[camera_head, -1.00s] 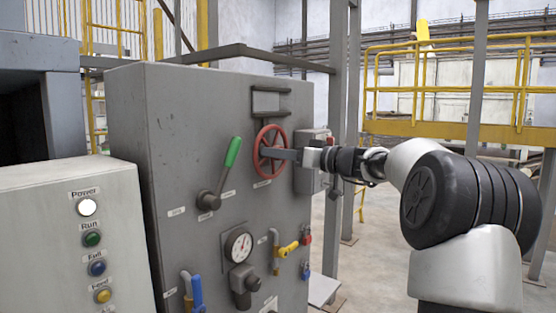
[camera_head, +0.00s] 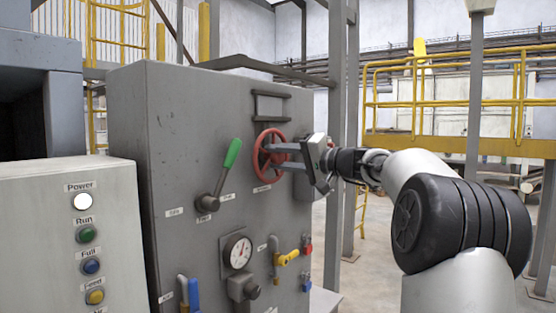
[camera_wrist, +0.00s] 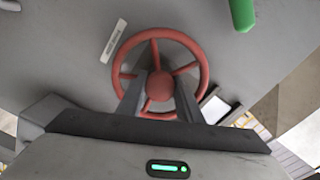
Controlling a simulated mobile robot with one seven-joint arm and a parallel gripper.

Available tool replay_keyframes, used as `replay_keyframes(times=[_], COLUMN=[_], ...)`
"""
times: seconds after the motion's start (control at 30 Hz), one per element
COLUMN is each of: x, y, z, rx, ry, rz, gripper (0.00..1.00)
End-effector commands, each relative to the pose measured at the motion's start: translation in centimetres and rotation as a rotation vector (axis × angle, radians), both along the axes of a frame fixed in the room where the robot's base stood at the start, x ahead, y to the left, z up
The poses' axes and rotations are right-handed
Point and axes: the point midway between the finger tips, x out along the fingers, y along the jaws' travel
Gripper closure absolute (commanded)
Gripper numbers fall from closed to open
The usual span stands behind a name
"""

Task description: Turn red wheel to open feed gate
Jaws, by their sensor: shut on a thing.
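The red wheel (camera_head: 257,158) is mounted on the front of the grey cabinet, upper right. In the wrist view the wheel (camera_wrist: 160,86) shows its round rim, spokes and central hub face-on. My gripper (camera_head: 272,153) reaches it from the right, its fingers pointing at the wheel. In the wrist view my gripper (camera_wrist: 158,97) has one finger on each side of the hub, inside the rim. It is shut on the wheel, with the fingers apart by about the hub's width. The exact contact points are hidden. The feed gate cannot be made out.
A green-handled lever (camera_head: 232,154) stands left of the wheel. A pressure gauge (camera_head: 238,251), a yellow valve handle (camera_head: 288,257) and a blue handle (camera_head: 194,294) are below. A button box (camera_head: 70,230) stands front left. Open floor lies right of the cabinet, before yellow railings.

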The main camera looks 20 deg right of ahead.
Motion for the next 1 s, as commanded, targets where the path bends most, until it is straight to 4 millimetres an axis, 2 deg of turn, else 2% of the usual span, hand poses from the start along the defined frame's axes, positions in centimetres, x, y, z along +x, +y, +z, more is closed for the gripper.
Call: replay_keyframes(times=[0.6, 1.0], x=[0.01, 0.02], y=[0.03, -0.01], z=[0.08, -0.03], rx=[0.466, 0.638], ry=[0.31, 0.425], rz=[0.0, -0.001], gripper=[1.0, 1.0])
